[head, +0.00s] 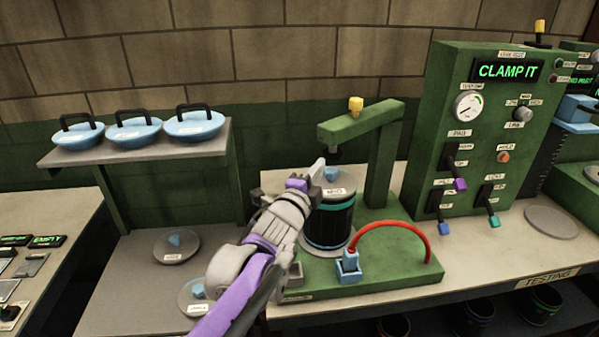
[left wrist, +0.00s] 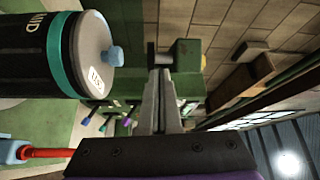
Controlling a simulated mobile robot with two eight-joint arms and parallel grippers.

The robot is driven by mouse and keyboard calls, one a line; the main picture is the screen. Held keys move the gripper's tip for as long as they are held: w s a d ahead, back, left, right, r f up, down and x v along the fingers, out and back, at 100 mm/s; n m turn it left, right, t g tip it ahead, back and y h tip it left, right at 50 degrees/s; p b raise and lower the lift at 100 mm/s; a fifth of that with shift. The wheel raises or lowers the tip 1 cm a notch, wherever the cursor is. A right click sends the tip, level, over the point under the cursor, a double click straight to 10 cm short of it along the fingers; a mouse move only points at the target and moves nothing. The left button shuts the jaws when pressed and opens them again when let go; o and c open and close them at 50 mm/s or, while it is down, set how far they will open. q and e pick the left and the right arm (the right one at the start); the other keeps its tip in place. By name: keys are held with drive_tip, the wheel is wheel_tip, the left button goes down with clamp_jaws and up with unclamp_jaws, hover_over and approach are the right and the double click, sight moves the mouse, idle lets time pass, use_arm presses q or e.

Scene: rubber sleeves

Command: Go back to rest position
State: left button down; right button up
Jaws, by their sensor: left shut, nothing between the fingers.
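My left arm reaches in from the bottom of the head view. Its gripper (head: 316,170) is shut and empty, with the fingertips up by the lid of a black canister with teal bands (head: 330,226). In the left wrist view the shut fingers (left wrist: 161,78) point away from the camera. The canister (left wrist: 40,50) is to their left there, with its pale lid and blue knob apart from the fingers. My right gripper is in neither view.
A green clamp stand (head: 383,150) overhangs the canister. A red hose (head: 390,226) arcs from a blue fitting (head: 349,265) on the green base. A control panel (head: 478,130) reading "CLAMP IT" stands right. A shelf (head: 215,150) with blue lids is left.

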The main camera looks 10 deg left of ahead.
use_arm(q)
drive_tip(key=s+a+f+n+g+y, duration=0.2)
drive_tip(key=s+a+f+n+y, duration=0.3)
drive_tip(key=s+a+f+n, duration=0.4)
drive_tip(key=s+f+n+g, duration=0.5)
drive_tip(key=s+f, duration=0.5)
drive_tip(key=s, duration=0.3)
drive_tip(key=s+a+f+n+g, duration=0.1)
drive_tip(key=s+f+n+g, duration=0.4)
drive_tip(key=s+f, duration=0.6)
drive_tip(key=shift+s+a+f+g+h, duration=0.2)
drive_tip(key=shift+s+g+h, duration=0.1)
drive_tip(key=shift+s, duration=0.55)
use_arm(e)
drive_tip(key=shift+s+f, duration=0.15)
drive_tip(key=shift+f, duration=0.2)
